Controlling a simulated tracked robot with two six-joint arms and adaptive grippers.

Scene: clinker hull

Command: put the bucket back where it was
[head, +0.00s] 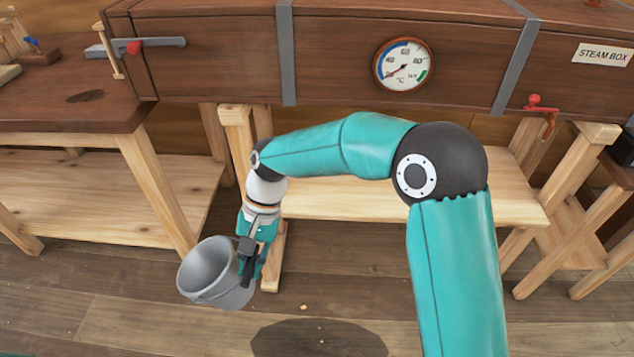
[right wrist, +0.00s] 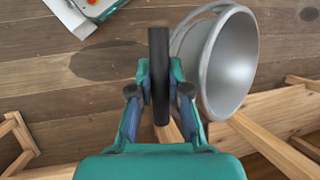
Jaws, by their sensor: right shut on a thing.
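The grey metal bucket (head: 205,268) is at the lower left of the head view, tilted, with its open mouth toward the upper left. My right gripper (head: 247,268) is beside the bucket's right side and shut on it, apparently by a dark grip or handle. In the right wrist view, the gripper (right wrist: 160,85) is shut around a dark upright bar, and the bucket (right wrist: 228,65) hangs just right of it, mouth turned right. The bucket appears held above the floor; the gap under it is hard to judge. The inside that shows looks empty. My left gripper is not in view.
A brown steam box (head: 340,60) with a dial (head: 403,64) spans the back on wooden trestles. A wooden bench (head: 75,95) with a lower shelf (head: 100,198) stands left. A dark round patch (head: 320,339) lies on the plank floor, otherwise largely clear in front.

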